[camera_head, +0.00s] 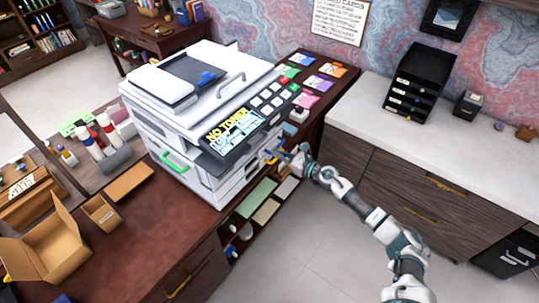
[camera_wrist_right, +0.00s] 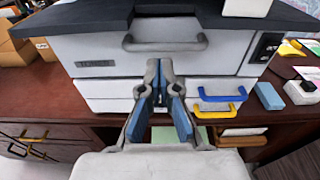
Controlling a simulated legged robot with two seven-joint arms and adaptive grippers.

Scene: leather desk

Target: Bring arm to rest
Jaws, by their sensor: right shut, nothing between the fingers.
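My right gripper (camera_head: 300,156) reaches in from the lower right and is beside the front right side of a white copier (camera_head: 205,105) in the head view. In the right wrist view the gripper (camera_wrist_right: 159,68) has its fingers together, shut and empty, in front of the copier's drawer fronts (camera_wrist_right: 95,88). A grey handle (camera_wrist_right: 165,43) lies just above the fingertips; I cannot tell whether they touch it. A blue handle (camera_wrist_right: 217,98) and a yellow handle (camera_wrist_right: 214,111) are to the right of the fingers. My left gripper is not in view.
The copier stands on a dark red desk (camera_head: 100,230). An open cardboard box (camera_head: 45,250) is at the lower left. A white counter (camera_head: 400,125) holds a black drawer unit (camera_head: 420,80) at the right. Open floor (camera_head: 310,245) lies below my right arm.

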